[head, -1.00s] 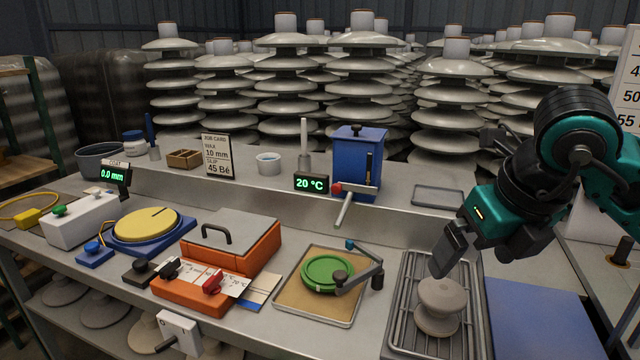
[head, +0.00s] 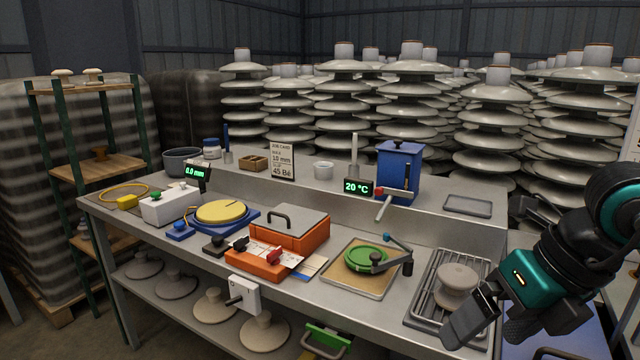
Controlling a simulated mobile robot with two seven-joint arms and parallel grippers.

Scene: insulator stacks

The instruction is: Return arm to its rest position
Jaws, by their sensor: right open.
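My right gripper (head: 468,322) is at the lower right in the head view, just in front of the wire rack (head: 421,312). It is open and looks empty, with its fingers pointing down to the left. A small beige insulator piece (head: 457,282) stands upright on the rack, beside the gripper and apart from it as far as I can tell. The teal and black right arm comes in from the right edge. My left gripper is not in view.
The steel bench holds a green disc (head: 368,258) on a tray, an orange box (head: 290,236), a yellow turntable (head: 221,212) and a blue container (head: 399,172). A shelving rack (head: 95,168) stands at the left. Insulator stacks (head: 412,90) fill the back.

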